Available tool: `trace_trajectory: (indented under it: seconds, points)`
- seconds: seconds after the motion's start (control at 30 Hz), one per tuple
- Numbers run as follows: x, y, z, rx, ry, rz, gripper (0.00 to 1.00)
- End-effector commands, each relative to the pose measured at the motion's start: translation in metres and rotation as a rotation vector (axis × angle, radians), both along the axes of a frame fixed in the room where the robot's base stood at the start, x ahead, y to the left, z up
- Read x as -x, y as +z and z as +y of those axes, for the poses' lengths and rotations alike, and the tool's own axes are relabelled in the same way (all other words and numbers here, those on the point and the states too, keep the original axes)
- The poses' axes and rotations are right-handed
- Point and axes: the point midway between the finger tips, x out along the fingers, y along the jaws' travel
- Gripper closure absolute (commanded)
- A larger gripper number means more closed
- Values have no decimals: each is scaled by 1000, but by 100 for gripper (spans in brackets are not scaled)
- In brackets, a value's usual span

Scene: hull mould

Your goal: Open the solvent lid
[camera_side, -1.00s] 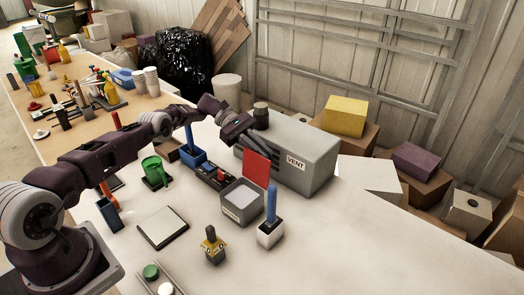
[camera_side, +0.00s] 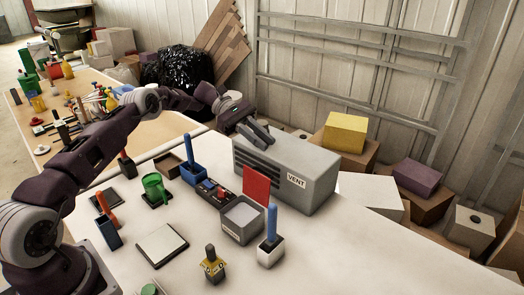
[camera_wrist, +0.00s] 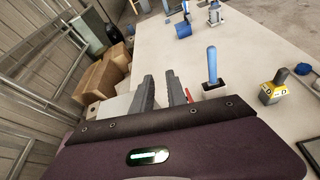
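The solvent box (camera_side: 242,222) is a grey open-topped bin on the white table; its label is too small to read surely. Its red lid (camera_side: 256,184) stands upright at the bin's back edge, so the bin is uncovered. In the wrist view a sliver of red (camera_wrist: 187,93), apparently the lid, shows beside the right finger. My gripper (camera_side: 262,136) is above the grey vent box, higher than the lid and apart from it. In the wrist view its two fingers (camera_wrist: 161,92) are apart with nothing held between them.
The grey vent box (camera_side: 318,187) stands right behind the bin, beneath my gripper. A blue-handled tool in a white holder (camera_side: 271,254) stands at the bin's right. The table's right side is clear.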

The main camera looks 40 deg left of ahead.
Motion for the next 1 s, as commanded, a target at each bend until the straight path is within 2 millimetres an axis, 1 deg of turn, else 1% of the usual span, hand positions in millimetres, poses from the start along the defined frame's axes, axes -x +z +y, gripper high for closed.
trace_trajectory:
  seconds: [0.2,0.27,0.33,0.37,0.4,0.43,0.5,0.6,0.63,0.7,0.77,0.8,0.87,0.93,0.97,1.0]
  points:
    - [0,1,0,1,0,0,82]
    - [0,5,0,1,-1,-2,82]
    - [-1,27,0,-2,0,-6,82]
    - [-1,43,0,-2,-1,-8,82]
    - [0,52,-6,-29,-10,8,82]
    - [1,39,-15,-91,-26,40,82]
    - [4,19,-28,-246,-51,98,82]
    - [7,0,-35,-473,-67,153,82]
    - [7,-3,-36,-544,-67,164,82]
    - [8,-3,-34,-712,-54,178,82]
    - [6,4,-28,-859,-28,173,82]
    - [5,13,-24,-951,-5,166,82]
    - [2,30,-17,-1076,39,145,82]
    - [1,53,-11,-1193,96,117,82]
    - [1,47,-9,-1210,105,121,82]
    - [2,28,-8,-1201,101,130,82]
